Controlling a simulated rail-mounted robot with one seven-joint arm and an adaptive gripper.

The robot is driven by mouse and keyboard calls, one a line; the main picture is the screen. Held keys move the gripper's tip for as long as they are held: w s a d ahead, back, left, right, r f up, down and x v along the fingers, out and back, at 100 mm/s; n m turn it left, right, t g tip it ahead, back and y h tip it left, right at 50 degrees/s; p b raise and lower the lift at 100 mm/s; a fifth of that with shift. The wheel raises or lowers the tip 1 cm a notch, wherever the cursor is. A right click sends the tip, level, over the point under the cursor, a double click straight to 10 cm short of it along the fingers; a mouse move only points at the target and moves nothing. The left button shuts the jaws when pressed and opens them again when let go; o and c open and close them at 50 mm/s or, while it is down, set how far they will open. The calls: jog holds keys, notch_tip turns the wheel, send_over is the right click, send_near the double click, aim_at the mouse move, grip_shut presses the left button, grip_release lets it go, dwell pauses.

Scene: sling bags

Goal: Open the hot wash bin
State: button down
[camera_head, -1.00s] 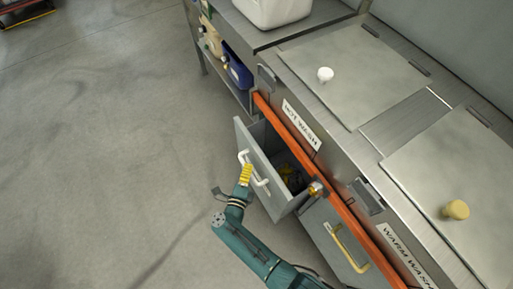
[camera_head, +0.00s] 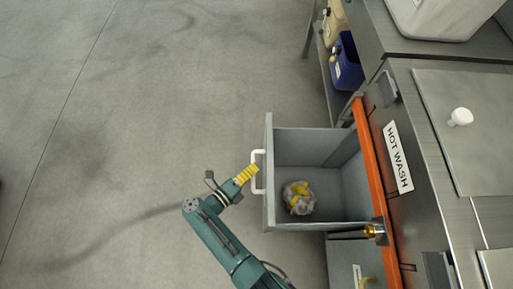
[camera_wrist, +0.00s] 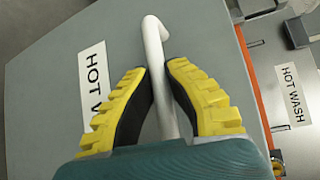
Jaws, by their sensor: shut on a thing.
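The hot wash bin (camera_head: 342,210) is a grey drawer pulled well out from the counter, below the HOT WASH label (camera_head: 397,157). Inside it lies a crumpled grey and yellow bundle (camera_head: 299,197). Its white handle (camera_head: 257,184) is on the left-facing front panel. My gripper (camera_head: 254,170) with yellow ribbed fingers is shut on this handle. In the wrist view, the fingers (camera_wrist: 162,80) close around the white handle bar (camera_wrist: 154,45), and the bin front (camera_wrist: 60,65) with its HOT WASH label shows behind. The fingers hide part of the bar.
An orange rail (camera_head: 369,165) runs along the counter front. A second, grey bin (camera_head: 345,262) with a yellow handle sits below in the picture. A blue container (camera_head: 346,62) stands on a shelf above. The floor (camera_head: 130,130) to the left is clear.

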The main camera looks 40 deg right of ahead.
jog(key=shift+f, duration=0.1)
jog(key=c, duration=1)
grip_release()
jog(key=shift+d, duration=0.1)
jog(key=shift+c, duration=0.2)
jog(key=s+a+r, duration=0.1)
jog(key=a+r, duration=0.1)
jog(key=a, duration=1)
